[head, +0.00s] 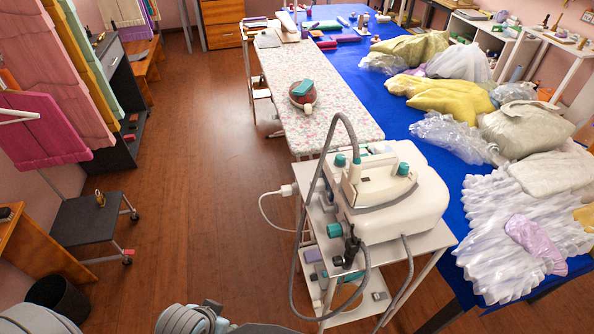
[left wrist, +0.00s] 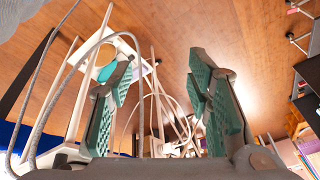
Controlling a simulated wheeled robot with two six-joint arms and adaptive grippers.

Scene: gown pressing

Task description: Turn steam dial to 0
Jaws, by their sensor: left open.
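The white steam station (head: 395,210) stands on a white cart (head: 440,237), with a white and teal iron (head: 372,185) resting on top. A teal knob (head: 334,230) sits on its near left face, beside a black fitting (head: 352,250). Its dial marking is too small to read. My left gripper (left wrist: 160,75) is open and empty in the left wrist view, its teal-padded fingers wide apart. In the head view only grey parts of my arm show at the bottom edge, apart from the station. My right gripper is not in view.
A grey hose (head: 312,200) loops from the iron down the cart's left side. A floral ironing board (head: 320,95) and a blue table (head: 390,115) with bagged garments lie behind. A black trolley (head: 90,218) and a bin (head: 52,300) stand left. The wooden floor between is clear.

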